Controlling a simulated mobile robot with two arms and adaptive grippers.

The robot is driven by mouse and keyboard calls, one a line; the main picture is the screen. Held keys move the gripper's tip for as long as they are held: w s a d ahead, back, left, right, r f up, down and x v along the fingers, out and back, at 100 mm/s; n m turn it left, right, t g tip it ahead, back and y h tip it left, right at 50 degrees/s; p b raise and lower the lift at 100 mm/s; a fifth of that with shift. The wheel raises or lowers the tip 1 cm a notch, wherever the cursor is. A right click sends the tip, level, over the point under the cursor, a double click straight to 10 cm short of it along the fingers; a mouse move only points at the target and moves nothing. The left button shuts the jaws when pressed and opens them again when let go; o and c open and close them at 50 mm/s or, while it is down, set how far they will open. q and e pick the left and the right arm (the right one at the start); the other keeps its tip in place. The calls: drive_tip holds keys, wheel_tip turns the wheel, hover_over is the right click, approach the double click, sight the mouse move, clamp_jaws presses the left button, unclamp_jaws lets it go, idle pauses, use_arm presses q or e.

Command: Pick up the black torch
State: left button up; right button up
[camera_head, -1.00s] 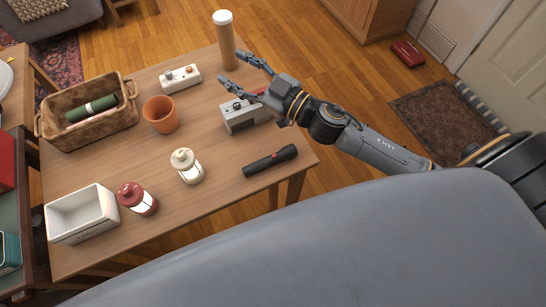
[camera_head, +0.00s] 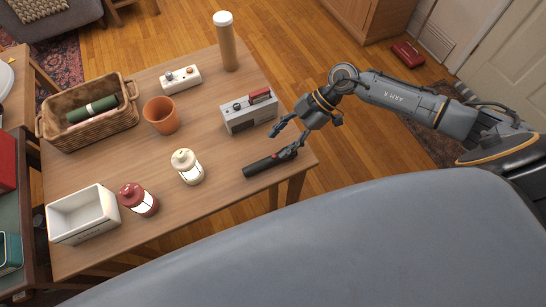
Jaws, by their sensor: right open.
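The black torch (camera_head: 262,165) lies on the wooden table (camera_head: 225,193) near its right front corner. Its body points to the lower left and its head end is partly hidden by my right gripper. My right gripper (camera_head: 283,142) is open, with its fingers pointing left at the torch's head end. One finger is beyond the torch, towards the grey radio-like box, and the other overlaps the torch's head. I cannot tell whether it touches the torch. My left gripper is not in view.
A grey box with a red top piece (camera_head: 249,111) stands just behind the torch. A cream lantern (camera_head: 187,167) is to its left, with a red lantern (camera_head: 138,199) and white bin (camera_head: 82,214) farther left. An orange pot (camera_head: 161,115) and wicker basket (camera_head: 88,112) stand behind.

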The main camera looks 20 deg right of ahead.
sight(262, 163)
drive_tip(key=x, duration=0.3)
drive_tip(key=shift+a+f, duration=0.2)
drive_tip(key=shift+a, duration=0.05)
drive_tip(key=shift+s+p+x, duration=0.15)
drive_tip(key=shift+p+x, duration=0.05)
drive_tip(key=shift+x, duration=1.15)
drive_tip(key=shift+s+p+x, duration=0.15)
drive_tip(key=shift+p+x, duration=0.05)
drive_tip(key=shift+x, duration=1.15)
drive_tip(key=shift+c, duration=0.4)
clamp_jaws()
